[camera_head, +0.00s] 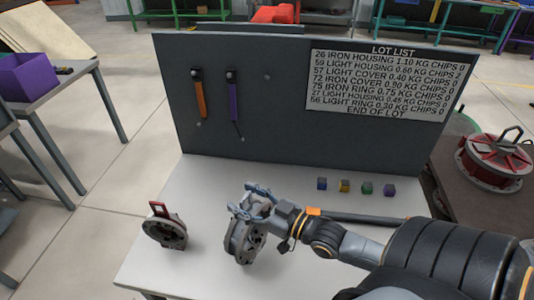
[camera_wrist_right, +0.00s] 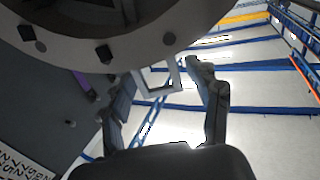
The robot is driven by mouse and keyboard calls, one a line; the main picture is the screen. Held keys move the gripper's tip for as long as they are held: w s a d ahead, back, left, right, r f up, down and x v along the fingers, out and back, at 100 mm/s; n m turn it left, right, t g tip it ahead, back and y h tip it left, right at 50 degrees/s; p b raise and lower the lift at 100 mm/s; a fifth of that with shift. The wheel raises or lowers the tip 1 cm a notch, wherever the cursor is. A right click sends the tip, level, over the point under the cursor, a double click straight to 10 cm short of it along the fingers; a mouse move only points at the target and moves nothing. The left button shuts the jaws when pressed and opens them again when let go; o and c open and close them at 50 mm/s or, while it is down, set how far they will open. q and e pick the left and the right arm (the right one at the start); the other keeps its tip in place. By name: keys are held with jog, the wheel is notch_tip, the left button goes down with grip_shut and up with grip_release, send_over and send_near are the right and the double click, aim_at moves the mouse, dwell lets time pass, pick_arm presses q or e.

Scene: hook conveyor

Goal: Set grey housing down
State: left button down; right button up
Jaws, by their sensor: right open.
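The grey housing (camera_head: 241,244) is a round, dark grey part at the front middle of the pale table (camera_head: 205,182). Its bottom edge appears to touch the table top, and it looks tilted. My right gripper (camera_head: 252,200) is at its top, with blue-grey fingers spread. In the right wrist view, the housing's round bolted face (camera_wrist_right: 110,38) fills the top left. A pale square handle (camera_wrist_right: 172,84) shows between the two open fingers (camera_wrist_right: 162,82); I cannot tell if they touch it. My left gripper is not in view.
A grey part with a red handle (camera_head: 166,228) stands left of the housing. Several small coloured cubes (camera_head: 344,186) line the right side. A dark board (camera_head: 250,140) with hanging tools and a lot list (camera_head: 385,82) rises behind. A red-and-grey round part (camera_head: 493,160) lies far right.

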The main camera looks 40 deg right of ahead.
jog(key=b+v, duration=0.1)
jog(key=v, duration=1)
jog(key=shift+b, duration=0.35)
